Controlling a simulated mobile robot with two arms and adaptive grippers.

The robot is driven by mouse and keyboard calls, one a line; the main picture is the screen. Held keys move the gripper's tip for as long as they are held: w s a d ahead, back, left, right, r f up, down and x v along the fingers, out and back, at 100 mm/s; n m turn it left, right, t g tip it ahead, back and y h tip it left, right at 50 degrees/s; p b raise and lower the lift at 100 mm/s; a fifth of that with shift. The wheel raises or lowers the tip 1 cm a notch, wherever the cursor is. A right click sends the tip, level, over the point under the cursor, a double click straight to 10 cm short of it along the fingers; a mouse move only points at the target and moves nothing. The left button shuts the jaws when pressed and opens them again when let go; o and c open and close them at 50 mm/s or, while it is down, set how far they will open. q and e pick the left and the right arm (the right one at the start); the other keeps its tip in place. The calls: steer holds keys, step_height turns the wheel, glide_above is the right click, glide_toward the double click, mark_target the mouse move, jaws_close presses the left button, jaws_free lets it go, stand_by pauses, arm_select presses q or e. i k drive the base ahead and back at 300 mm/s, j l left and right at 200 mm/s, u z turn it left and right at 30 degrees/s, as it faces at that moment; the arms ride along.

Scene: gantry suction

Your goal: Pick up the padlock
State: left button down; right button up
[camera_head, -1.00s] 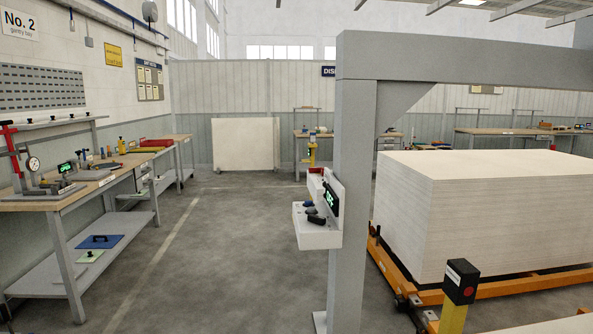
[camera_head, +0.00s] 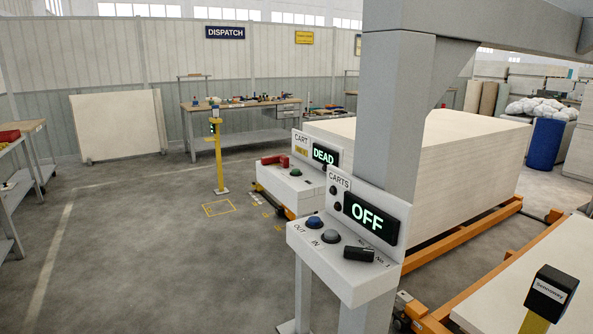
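I cannot make out a padlock for certain in the head view. A control box (camera_head: 345,262) labelled CARTS is fixed to the grey gantry post, with a display reading OFF, a blue button, a grey button and a black switch (camera_head: 359,254). Behind it stands a second box (camera_head: 290,188) labelled CART, with a display reading DEAD. A red part (camera_head: 275,160) and a small green button (camera_head: 295,172) are on that box. The red part is too small to identify further. Neither of my grippers shows.
The gantry post (camera_head: 389,120) rises right of centre, before a tall pale sheet stack (camera_head: 450,150) on orange rails. A yellow post (camera_head: 219,165) stands farther back. A workbench (camera_head: 240,108) holds small items. The floor at left centre is clear.

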mark_target(284, 161)
steer(key=i+j+z, duration=0.15)
steer(key=j, duration=0.15)
steer(key=i+j+z, duration=0.15)
steer(key=z, duration=0.25)
steer(key=i+j+z, duration=0.15)
steer(key=j+z, duration=0.15)
steer(key=z, duration=0.15)
steer(key=i+j+z, duration=0.1)
steer(key=j+z, duration=0.3)
steer(key=l, duration=0.1)
